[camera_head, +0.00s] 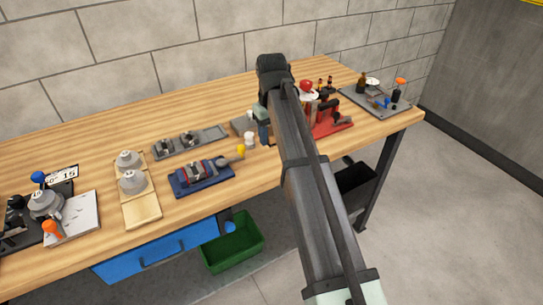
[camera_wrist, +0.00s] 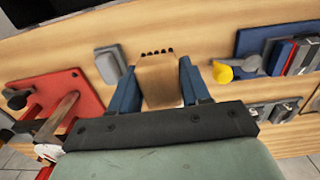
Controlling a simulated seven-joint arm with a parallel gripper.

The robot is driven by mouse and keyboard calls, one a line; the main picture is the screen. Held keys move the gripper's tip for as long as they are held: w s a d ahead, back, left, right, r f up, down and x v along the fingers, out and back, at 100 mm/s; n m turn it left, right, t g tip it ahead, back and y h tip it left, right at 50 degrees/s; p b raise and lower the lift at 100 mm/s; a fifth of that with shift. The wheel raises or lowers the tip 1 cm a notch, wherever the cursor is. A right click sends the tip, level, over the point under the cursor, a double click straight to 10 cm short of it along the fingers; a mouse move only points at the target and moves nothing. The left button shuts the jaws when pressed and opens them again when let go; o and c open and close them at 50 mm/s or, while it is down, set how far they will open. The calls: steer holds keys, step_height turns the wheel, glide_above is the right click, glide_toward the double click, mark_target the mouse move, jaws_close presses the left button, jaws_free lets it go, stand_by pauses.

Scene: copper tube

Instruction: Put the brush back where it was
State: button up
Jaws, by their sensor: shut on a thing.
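The brush (camera_wrist: 160,82) is a wooden block with a row of dark bristle tufts at its far end in the wrist view. My gripper (camera_wrist: 157,72) is shut on it, with one blue finger along each side of the wood. In the head view my dark arm crosses the bench and the gripper (camera_head: 264,132) is near the middle of the worktop. The brush cannot be made out clearly there. I cannot tell whether it touches the bench.
A red fixture (camera_head: 328,120) stands right of my gripper, and a blue-based vise (camera_head: 200,177) with a yellow knob lies to its left. A grey block (camera_wrist: 108,65) is beside the gripper. A grey rail fixture (camera_head: 190,142) lies behind the vise. The back-left worktop is clear.

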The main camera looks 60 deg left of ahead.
mark_target(271, 162)
steer(key=shift+f, duration=3.9)
steer(key=shift+f, duration=0.15)
steer(key=o, duration=1)
step_height(271, 162, up, 12)
steer(key=shift+r, duration=0.2)
